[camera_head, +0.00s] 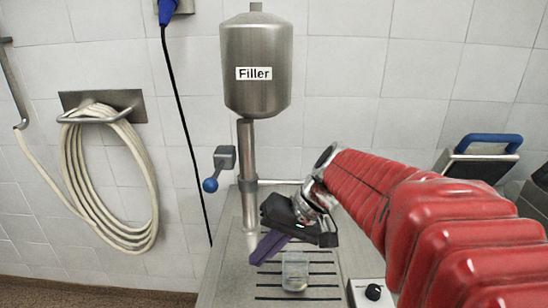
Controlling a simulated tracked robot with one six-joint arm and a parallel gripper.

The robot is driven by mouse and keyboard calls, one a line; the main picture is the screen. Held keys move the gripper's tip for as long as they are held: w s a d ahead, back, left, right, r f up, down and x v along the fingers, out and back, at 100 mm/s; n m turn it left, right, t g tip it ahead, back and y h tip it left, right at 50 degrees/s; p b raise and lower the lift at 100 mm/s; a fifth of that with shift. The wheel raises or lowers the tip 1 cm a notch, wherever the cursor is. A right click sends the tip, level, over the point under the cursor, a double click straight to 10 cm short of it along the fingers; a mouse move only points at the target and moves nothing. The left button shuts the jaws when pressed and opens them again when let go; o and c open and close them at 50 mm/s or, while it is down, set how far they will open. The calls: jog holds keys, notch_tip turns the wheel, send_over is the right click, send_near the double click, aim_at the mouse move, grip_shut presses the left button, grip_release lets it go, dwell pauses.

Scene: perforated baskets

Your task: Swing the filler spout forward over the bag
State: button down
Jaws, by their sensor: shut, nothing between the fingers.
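The filler is a steel tank (257,80) labelled "Filler" on the wall side of a steel bench. A vertical steel pipe (248,165) runs down below it, ending in a pale tapered tip (252,242), which looks like the spout. A lever with a blue ball (210,185) sticks out at its left. A small clear container (295,272), seemingly the bag, stands on the slotted bench top, in front and to the right of the tip. My gripper (257,259), with purple fingers, is shut and empty. Its fingers lie close to the tip; contact cannot be told.
A coiled pale hose (105,180) hangs on a wall bracket at left. A black cable with a blue plug (168,12) hangs beside it. A small box with a black knob (373,292) sits at the bench's right front. A blue-handled device (488,145) stands at right.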

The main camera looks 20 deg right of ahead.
jog(key=w+d+r+m+t+y, duration=0.3)
jog(key=w+d+t+y, duration=0.2)
jog(key=w+d, duration=0.75)
jog(key=s+d+m+t, duration=0.1)
jog(key=d+t, duration=0.6)
jog(key=d, duration=1.5)
jog(key=shift+s+d+r+m, duration=0.3)
jog(key=shift+r+m, duration=0.1)
jog(key=shift+m, duration=0.3)
jog(key=shift+a, duration=0.1)
jog(key=x, duration=1)
